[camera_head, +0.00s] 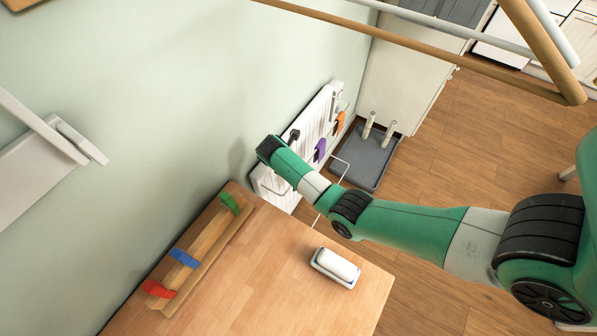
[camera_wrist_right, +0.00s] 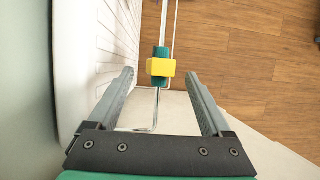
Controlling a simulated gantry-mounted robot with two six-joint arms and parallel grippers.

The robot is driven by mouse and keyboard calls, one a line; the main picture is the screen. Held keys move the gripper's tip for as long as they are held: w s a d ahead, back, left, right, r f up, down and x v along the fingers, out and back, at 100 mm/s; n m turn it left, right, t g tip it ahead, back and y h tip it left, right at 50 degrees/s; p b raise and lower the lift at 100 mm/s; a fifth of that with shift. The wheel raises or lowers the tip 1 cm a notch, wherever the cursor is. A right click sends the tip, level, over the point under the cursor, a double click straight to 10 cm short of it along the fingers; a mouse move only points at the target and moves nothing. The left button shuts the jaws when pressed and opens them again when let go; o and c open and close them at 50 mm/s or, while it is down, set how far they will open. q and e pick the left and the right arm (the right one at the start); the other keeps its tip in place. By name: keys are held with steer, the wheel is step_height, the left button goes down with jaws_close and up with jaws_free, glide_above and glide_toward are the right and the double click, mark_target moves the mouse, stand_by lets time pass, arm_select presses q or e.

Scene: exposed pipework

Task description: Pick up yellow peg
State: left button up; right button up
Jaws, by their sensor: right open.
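The yellow peg (camera_wrist_right: 161,67) shows in the right wrist view as a yellow block around a dark green piece, in line with a thin pale rod. My right gripper (camera_wrist_right: 160,76) is open, with one finger on each side of the peg in the picture. Gaps show on both sides, and I cannot tell how far beyond the fingertips the peg is. In the head view my right arm reaches left towards the white wall panel (camera_head: 326,115); the yellow peg and the fingertips cannot be made out there. My left gripper is not in view.
Purple (camera_head: 320,150) and orange (camera_head: 339,123) pieces hang on the panel. A wooden table (camera_head: 257,275) holds a wooden rack (camera_head: 207,248) with red, blue and green pieces, and a white block in a tray (camera_head: 334,282). A grey mat (camera_head: 368,155) lies on the floor.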

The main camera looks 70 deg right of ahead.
steer(key=b+x, duration=0.1)
steer(key=x, duration=0.2)
steer(key=shift+f, duration=0.15)
jaws_close()
